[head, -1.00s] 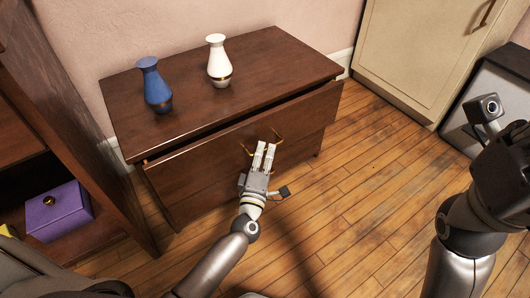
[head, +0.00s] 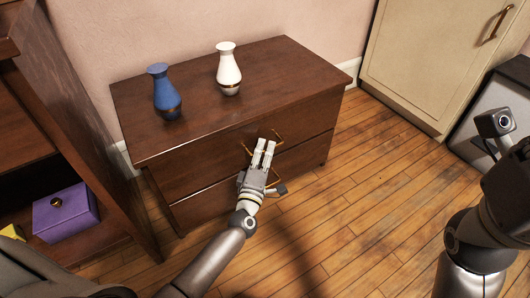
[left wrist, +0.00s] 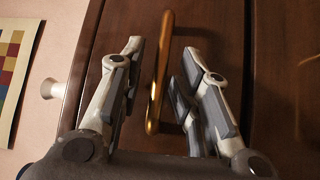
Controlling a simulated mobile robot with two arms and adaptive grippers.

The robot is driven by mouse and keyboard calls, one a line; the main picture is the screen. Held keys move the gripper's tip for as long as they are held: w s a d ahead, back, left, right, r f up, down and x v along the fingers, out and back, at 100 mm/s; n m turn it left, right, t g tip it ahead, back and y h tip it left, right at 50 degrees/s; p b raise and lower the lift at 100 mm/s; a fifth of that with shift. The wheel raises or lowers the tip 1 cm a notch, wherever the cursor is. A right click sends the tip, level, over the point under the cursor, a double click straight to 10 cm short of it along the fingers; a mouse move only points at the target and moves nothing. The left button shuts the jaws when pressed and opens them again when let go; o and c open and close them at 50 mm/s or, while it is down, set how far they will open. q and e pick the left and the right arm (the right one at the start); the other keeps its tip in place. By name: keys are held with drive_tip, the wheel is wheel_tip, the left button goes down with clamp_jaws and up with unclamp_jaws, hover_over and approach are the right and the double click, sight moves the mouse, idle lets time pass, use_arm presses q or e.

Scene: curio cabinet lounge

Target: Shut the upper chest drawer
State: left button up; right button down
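The dark wooden chest (head: 185,90) stands against the wall. Its upper drawer (head: 205,162) looks flush with the body, with no gap visible along the top edge. My left gripper (head: 266,142) is at the drawer's brass handle (head: 247,150). In the left wrist view, the open fingers (left wrist: 163,50) are spread either side of the upright-looking brass handle (left wrist: 160,75), with space between; I cannot tell whether they touch the drawer front. My right arm (head: 480,235) is at the right edge, its fingers out of view.
A blue vase (head: 166,95) and a white vase (head: 228,72) stand upright on the chest. A dark shelf (head: 85,130) with a purple box (head: 66,212) is at left. A cream cabinet (head: 420,60) stands at right. The wooden floor (head: 350,200) in front is clear.

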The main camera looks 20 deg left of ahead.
use_arm(q)
drive_tip(key=s+d+f, duration=0.1)
drive_tip(key=s, duration=1.1)
drive_tip(key=shift+d+f, duration=0.15)
drive_tip(key=shift+f, duration=0.2)
drive_tip(key=shift+w, duration=0.1)
